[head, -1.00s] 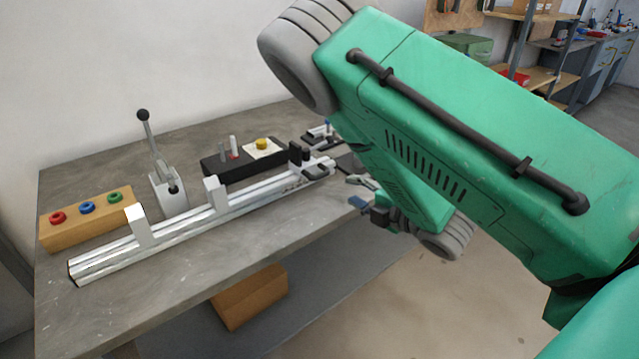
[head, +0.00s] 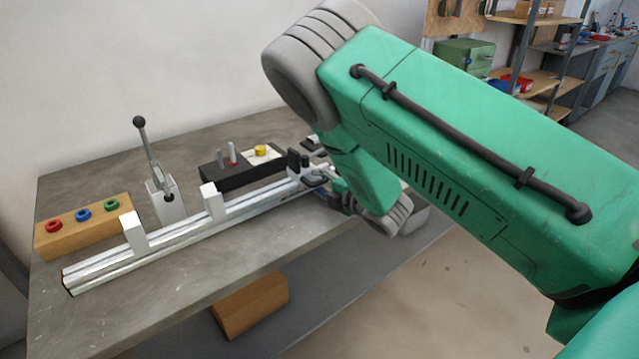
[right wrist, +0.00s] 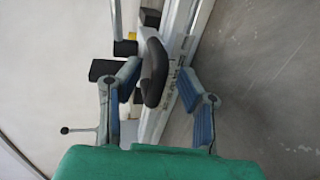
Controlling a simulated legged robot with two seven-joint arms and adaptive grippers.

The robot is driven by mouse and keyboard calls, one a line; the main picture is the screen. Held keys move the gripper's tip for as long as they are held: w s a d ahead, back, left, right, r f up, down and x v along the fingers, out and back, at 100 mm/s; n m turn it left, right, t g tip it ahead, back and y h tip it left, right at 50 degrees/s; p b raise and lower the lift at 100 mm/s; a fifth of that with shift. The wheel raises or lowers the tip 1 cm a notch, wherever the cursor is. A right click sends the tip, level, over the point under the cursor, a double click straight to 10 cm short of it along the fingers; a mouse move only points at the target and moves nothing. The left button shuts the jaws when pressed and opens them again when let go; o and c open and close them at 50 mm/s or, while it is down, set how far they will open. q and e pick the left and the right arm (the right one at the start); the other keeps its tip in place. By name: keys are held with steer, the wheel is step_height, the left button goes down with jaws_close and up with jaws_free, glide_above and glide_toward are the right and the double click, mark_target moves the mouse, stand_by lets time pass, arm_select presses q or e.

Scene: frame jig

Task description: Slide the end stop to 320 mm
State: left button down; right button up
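The pale metal rail (head: 175,238) lies along the bench and carries two upright white blocks, the near one (head: 133,232) and the farther one (head: 212,201). Toward its far end a dark upright piece (head: 294,161), apparently the end stop, stands on the rail. In the right wrist view a black rounded handle (right wrist: 153,72) sits over the rail (right wrist: 180,45). My right gripper (right wrist: 160,85) is open, its blue-padded fingers spread on either side of the handle, with gaps showing. In the head view my right arm partly hides this end. Scale numbers are unreadable. My left gripper is out of view.
Behind the rail stand a lever clamp (head: 160,185), a wooden block with red, blue and green rings (head: 85,224), and a black box with a yellow button (head: 228,176). The bench front (head: 200,270) is clear. A wooden box (head: 250,305) is below.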

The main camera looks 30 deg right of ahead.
steer(key=shift+d, duration=0.1)
steer(key=c, duration=0.4)
jaws_close()
steer(key=shift+a, duration=0.5)
steer(key=d, duration=0.4)
steer(key=shift+w+d, duration=0.1)
steer(key=shift+w, duration=0.05)
steer(key=shift+d, duration=0.45)
steer(key=shift+o, duration=2)
jaws_free()
steer(key=shift+a, duration=0.2)
